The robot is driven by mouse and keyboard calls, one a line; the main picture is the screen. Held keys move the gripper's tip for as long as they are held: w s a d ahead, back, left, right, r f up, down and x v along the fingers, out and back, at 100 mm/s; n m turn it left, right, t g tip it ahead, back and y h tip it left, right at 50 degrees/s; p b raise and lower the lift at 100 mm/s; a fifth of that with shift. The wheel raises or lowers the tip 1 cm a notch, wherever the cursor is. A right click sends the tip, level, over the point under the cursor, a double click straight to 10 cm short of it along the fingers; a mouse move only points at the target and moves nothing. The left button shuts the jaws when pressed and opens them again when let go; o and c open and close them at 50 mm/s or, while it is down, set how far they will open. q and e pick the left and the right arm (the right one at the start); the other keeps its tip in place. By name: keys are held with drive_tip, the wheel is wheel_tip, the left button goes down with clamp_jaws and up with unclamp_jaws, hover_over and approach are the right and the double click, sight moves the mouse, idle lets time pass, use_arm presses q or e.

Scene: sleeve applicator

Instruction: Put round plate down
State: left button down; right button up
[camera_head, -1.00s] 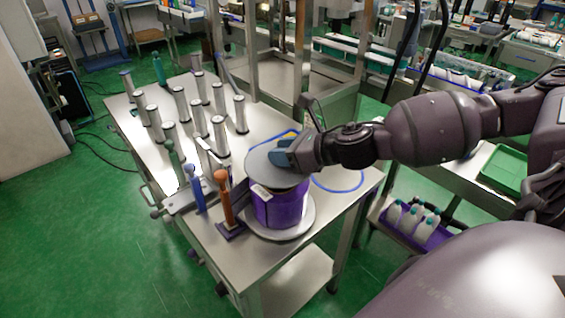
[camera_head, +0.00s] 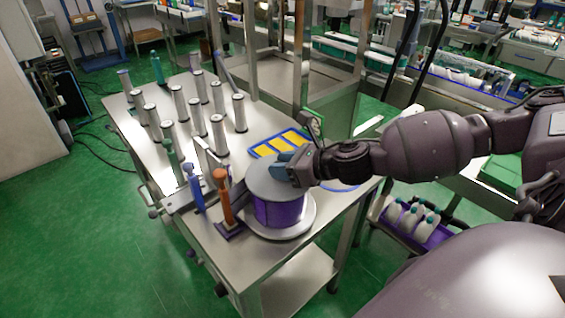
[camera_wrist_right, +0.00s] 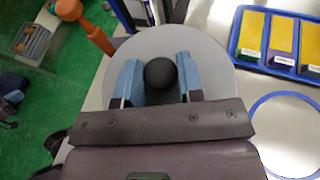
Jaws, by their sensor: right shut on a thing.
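The round plate (camera_head: 262,180) is a flat grey disc, lying level over the purple roll (camera_head: 278,212). It seems to rest on the roll's top or very close to it; a small gap cannot be ruled out. The roll stands upright on a wider grey base disc (camera_head: 261,231) on the table. My right gripper (camera_head: 287,166) is over the plate. In the right wrist view, my right gripper (camera_wrist_right: 160,72) has its blue fingers on either side of the black knob (camera_wrist_right: 160,74) at the middle of the plate (camera_wrist_right: 215,62). My left gripper is out of view.
The steel table (camera_head: 148,140) carries several upright grey cylinders behind the roll. An orange-handled post (camera_head: 223,197) stands close left of the plate. A blue tray with yellow sections (camera_head: 280,144) lies behind it. A blue ring (camera_wrist_right: 284,128) lies on the table.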

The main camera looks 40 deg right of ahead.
drive_tip(key=o, duration=1)
drive_tip(key=shift+o, duration=0.2)
drive_tip(key=shift+r, duration=0.15)
